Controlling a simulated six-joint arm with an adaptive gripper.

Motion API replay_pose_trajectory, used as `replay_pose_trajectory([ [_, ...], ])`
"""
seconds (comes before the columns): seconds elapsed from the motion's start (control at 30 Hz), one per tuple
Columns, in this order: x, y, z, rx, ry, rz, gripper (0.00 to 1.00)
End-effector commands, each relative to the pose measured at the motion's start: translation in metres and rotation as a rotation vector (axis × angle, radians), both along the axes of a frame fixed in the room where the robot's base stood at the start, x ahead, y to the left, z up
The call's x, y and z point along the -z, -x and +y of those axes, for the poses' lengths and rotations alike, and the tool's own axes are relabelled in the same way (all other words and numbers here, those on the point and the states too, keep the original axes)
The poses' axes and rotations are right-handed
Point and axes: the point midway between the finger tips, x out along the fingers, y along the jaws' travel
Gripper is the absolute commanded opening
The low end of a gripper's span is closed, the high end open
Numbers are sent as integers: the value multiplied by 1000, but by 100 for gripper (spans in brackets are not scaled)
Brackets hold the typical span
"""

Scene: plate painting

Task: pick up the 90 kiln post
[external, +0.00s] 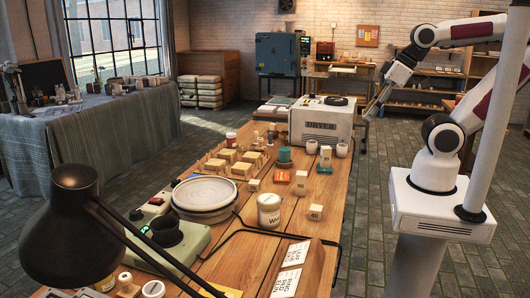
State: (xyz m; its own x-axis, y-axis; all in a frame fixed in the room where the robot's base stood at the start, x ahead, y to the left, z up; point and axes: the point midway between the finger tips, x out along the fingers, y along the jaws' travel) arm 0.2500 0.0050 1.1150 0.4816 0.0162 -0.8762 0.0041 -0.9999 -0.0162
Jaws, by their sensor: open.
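Several pale kiln posts stand on the wooden table. One post (300,184) near the orange block carries a number that looks like 90, but it is too small to be sure. A second numbered post (316,212) stands nearer the camera, by the table's right side, and its number is also hard to read. A small pale block (253,185) stands to the left. My gripper (370,113) is open and empty, raised in the air to the right of the dryer, well away from the posts.
A white dryer (320,122) stands at the table's far end. A white labelled jar (269,210), a stack of plates (205,194) and a wooden rack (232,160) of yellow blocks sit left of the posts. A black lamp (80,225) fills the front left.

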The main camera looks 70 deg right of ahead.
Motion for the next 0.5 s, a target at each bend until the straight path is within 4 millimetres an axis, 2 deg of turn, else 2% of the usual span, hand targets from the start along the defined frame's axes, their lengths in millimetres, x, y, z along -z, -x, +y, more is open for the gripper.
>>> replay_pose_trajectory([
  [0.17,-6,-25,17,-13,-54,-33,49],
  [0.5,-28,-106,69,-6,-234,-153,49],
])
